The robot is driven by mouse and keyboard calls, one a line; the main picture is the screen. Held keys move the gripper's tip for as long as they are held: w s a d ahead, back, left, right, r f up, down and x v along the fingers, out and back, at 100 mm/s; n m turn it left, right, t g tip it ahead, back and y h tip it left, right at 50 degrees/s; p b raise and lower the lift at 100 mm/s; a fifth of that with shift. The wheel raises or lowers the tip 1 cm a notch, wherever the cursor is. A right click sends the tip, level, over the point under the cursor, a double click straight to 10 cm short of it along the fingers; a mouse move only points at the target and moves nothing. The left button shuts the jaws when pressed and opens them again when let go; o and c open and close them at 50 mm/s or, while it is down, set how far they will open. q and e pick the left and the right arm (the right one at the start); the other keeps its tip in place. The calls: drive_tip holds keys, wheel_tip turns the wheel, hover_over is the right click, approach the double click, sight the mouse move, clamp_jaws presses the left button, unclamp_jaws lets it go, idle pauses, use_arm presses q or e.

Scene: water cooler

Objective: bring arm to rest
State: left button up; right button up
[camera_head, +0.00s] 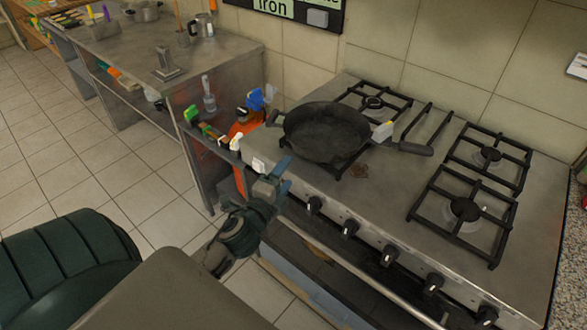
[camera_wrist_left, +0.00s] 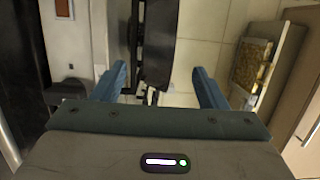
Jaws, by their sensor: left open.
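My left gripper (camera_head: 283,176) is in front of the stove's left front corner in the head view, with its blue fingers pointing up and to the right. In the left wrist view the two blue fingers of the left gripper (camera_wrist_left: 161,82) stand wide apart with nothing held between them. A dark rail-like part and floor tiles show beyond the gap. My right gripper is in neither view.
The gas stove (camera_head: 385,190) carries a black frying pan (camera_head: 326,131) on its left burners. A row of knobs (camera_head: 389,256) lines its front. An orange gas bottle (camera_head: 243,130) stands left of it. A metal counter (camera_head: 150,55) stands farther back; open tiled floor (camera_head: 95,165) lies left.

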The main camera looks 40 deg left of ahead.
use_arm(q)
drive_tip(key=shift+s+d, duration=0.15)
drive_tip(key=shift+s, duration=0.75)
